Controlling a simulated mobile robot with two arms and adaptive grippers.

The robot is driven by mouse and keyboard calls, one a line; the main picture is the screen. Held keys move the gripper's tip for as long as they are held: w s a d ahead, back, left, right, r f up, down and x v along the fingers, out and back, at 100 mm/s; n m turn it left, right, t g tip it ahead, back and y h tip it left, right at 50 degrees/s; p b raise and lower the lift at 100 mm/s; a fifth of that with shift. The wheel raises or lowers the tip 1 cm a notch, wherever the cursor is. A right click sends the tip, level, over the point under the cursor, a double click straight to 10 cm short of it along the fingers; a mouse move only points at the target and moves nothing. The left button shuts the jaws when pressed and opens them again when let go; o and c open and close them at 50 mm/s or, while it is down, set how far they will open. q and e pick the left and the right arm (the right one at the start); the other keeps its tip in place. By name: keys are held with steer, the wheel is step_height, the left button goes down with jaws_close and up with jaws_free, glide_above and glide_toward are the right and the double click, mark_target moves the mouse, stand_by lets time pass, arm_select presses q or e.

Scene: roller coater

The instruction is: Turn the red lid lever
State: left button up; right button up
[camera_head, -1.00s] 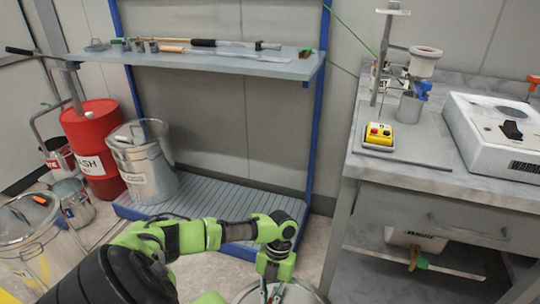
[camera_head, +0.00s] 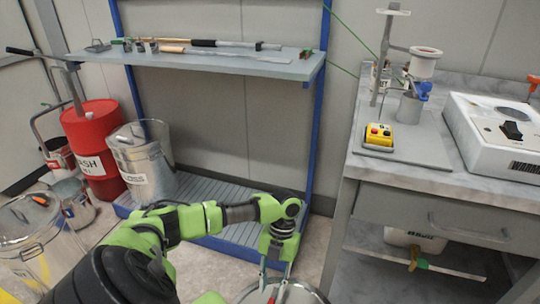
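My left gripper (camera_head: 274,278) points down over a round metal container (camera_head: 308,293) at the bottom edge. Its two thin fingers are apart, with a gap between them. A small red part, which seems to be the red lid lever (camera_head: 281,292), shows just below the fingers, at the container's lid. Its lower end is cut off by the picture edge, and I cannot tell whether a finger touches it. My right gripper is not in view.
A blue-framed rack (camera_head: 200,236) stands behind the arm. A red drum (camera_head: 92,150) and metal cans are at left. Some floor is free between arm and rack.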

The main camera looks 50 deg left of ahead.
arm_select(q)
steer(key=v, duration=0.6)
steer(key=shift+s+f, duration=0.1)
stand_by(0.4)
